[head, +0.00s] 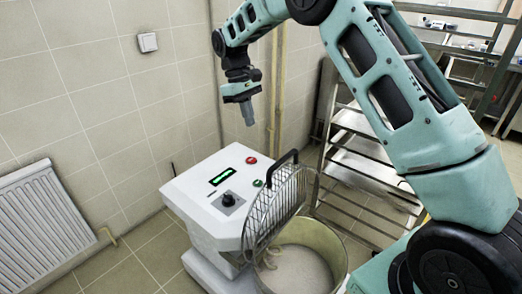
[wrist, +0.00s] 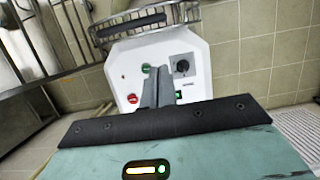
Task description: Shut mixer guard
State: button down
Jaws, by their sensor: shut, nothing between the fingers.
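The white mixer (head: 200,200) stands on the tiled floor against the wall, with a green display, a black knob and red and green buttons. Its wire guard (head: 272,212) is raised, standing steeply above the bowl (head: 330,243), with a black handle (head: 281,165) at its upper edge. The bowl is open on top and a hook and pale contents show inside. My gripper (head: 248,115) is shut and empty, pointing down above and behind the mixer, apart from the guard. In the wrist view, the fingers (wrist: 157,92) overlap the mixer top; the guard (wrist: 150,22) and handle show beyond.
A metal rack (head: 365,165) stands right of the mixer, behind my arm. Yellow pipes (head: 278,90) run up the wall behind. A white radiator (head: 42,225) is on the wall at left. Air above the mixer top is clear.

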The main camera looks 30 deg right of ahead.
jog(key=s+d+p+x, duration=0.1)
jog(key=s+p+x, duration=0.1)
jog(key=x, duration=1)
jog(key=shift+s+d+p, duration=0.2)
jog(key=shift+s+p, duration=0.2)
jog(key=shift+p, duration=0.25)
